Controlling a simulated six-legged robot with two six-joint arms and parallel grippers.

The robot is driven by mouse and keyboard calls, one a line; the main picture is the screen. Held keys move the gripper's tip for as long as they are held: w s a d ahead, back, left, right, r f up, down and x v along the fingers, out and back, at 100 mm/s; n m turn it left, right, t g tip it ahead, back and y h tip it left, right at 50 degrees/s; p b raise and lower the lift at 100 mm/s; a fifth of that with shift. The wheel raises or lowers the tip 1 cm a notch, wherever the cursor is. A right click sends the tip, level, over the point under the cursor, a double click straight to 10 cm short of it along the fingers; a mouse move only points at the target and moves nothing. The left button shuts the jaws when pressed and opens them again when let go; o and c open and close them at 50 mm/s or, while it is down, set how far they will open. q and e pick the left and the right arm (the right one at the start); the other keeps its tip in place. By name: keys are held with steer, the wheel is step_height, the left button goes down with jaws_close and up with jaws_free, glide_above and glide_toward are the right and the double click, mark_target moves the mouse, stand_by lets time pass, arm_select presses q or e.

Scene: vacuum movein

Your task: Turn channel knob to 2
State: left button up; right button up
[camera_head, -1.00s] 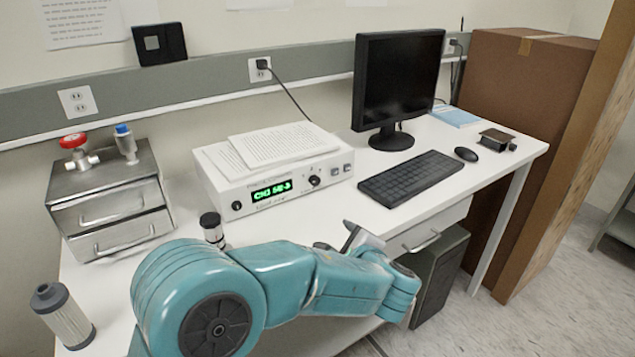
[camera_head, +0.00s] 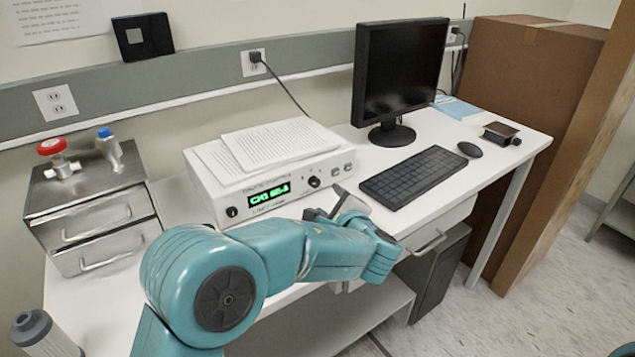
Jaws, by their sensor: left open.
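The white controller box (camera_head: 205,195) stands on the desk with a green lit display (camera_head: 268,193) that appears to start with "CH1"; the rest is too blurred to read. A black knob (camera_head: 314,182) sits right of the display, with small marks around it. Another black knob (camera_head: 232,211) sits left of the display. I cannot read which is the channel knob. My left gripper (camera_head: 329,204) is open, in front of and just below the right-hand knob, with no visible contact. The teal arm partly hides it. My right gripper is not in view.
Papers (camera_head: 278,147) lie on the box. A metal drawer unit (camera_head: 88,205) stands at left, and a grey filter cylinder (camera_head: 45,338) at front left. A keyboard (camera_head: 413,177), monitor (camera_head: 400,75) and mouse (camera_head: 469,150) are at right. Desk between box and keyboard is mostly clear.

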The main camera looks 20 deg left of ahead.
mark_target(316, 184)
arm_select(q)
steer(key=p+x, duration=0.2)
steer(key=x, duration=0.8)
steer(key=shift+d, duration=0.1)
steer(key=shift+w+a, duration=0.25)
steer(key=shift+w, duration=0.1)
steer(key=c, duration=1.1)
